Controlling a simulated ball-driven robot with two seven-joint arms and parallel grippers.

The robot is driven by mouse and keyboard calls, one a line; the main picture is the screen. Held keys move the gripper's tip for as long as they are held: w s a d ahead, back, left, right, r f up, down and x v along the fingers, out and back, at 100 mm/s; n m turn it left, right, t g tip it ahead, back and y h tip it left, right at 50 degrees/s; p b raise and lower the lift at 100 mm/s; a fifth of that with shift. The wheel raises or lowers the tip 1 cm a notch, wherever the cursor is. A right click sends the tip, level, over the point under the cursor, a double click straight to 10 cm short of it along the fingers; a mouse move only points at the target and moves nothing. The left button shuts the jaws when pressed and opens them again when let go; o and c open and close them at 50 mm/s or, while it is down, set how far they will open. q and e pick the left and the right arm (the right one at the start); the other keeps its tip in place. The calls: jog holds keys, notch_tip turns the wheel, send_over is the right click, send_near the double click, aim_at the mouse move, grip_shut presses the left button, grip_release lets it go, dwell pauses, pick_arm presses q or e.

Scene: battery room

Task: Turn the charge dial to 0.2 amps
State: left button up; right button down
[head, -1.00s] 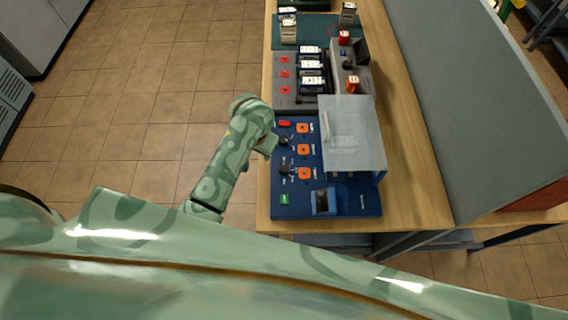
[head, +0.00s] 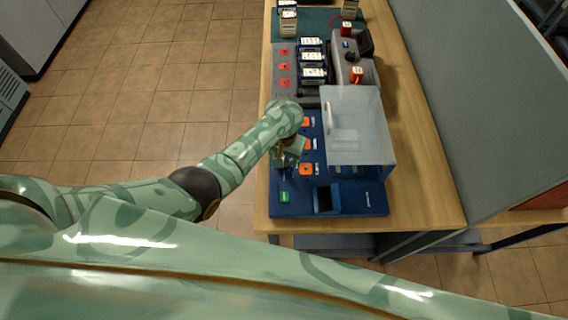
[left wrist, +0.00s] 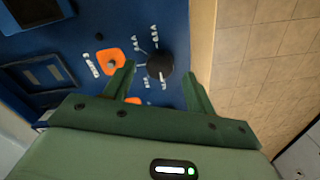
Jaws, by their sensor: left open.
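The blue charger panel (head: 345,203) lies on the bench near its front end. In the head view my left gripper (head: 288,158) is over the panel's left edge and hides the dials there. My right gripper is not in view.
Orange square pieces (head: 306,169) and a green switch (head: 284,197) are on the panel near the gripper. A clear cover (head: 358,125) stands over its right part. A grey unit with batteries (head: 312,72) is behind. Floor left of the bench is clear.

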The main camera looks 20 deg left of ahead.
pick_arm(q)
notch_tip(320, 180, down, 2)
jog(key=shift+b, duration=0.35)
jog(key=c, duration=1)
